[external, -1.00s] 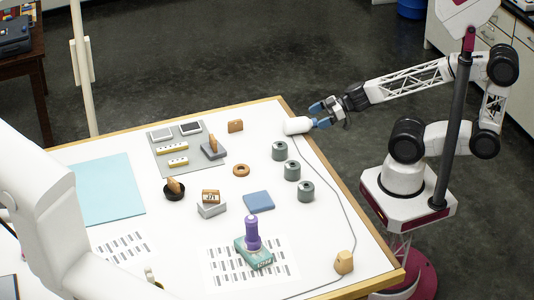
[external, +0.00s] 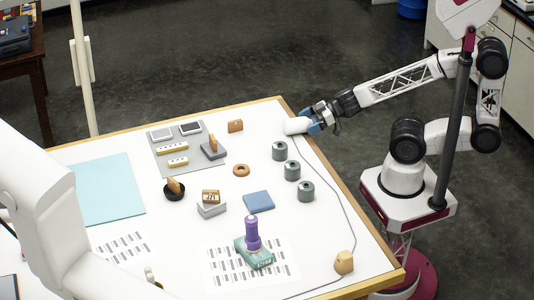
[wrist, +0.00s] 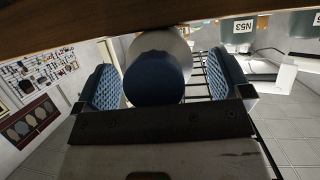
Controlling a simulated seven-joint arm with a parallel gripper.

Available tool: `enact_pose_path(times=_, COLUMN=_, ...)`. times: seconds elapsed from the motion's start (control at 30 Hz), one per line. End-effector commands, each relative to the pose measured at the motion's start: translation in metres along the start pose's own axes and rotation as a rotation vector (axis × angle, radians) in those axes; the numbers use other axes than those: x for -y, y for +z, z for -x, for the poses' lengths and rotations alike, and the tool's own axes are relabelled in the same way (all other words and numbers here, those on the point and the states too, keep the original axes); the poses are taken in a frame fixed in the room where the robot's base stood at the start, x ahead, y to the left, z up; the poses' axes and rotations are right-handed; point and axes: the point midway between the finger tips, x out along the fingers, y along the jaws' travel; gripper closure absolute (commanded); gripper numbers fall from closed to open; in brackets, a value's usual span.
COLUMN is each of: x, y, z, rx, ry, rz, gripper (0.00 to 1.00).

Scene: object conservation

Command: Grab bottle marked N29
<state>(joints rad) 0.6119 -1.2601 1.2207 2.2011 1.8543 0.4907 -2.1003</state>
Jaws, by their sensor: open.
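A white bottle (external: 296,125) lies on its side at the table's far right edge, its end facing my arm. In the wrist view, its round white body (wrist: 176,40) shows behind a dark blue cap (wrist: 155,80). My gripper (external: 316,121) is at that end of the bottle. In the wrist view, the blue pads of my gripper (wrist: 166,82) stand open on either side of the cap, with gaps visible. No N29 marking is readable on this bottle. A grey-green canister marked N53 (wrist: 238,28) shows at upper right of the wrist view.
Several grey-green canisters (external: 292,170) stand near the table's right edge. The wooden table edge (wrist: 60,22) crosses the top of the wrist view, close to my gripper.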

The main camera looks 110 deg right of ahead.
Motion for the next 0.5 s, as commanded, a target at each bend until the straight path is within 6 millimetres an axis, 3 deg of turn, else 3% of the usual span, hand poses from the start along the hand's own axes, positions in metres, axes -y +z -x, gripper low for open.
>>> enact_pose_path(times=0.37, x=0.0, y=-0.0001, z=0.0002, rx=0.0, ry=0.0, rz=0.0, gripper=0.06)
enact_pose_path(times=0.5, x=0.0, y=0.0, z=0.0002, rx=0.0, ry=0.0, rz=0.0, gripper=0.27)
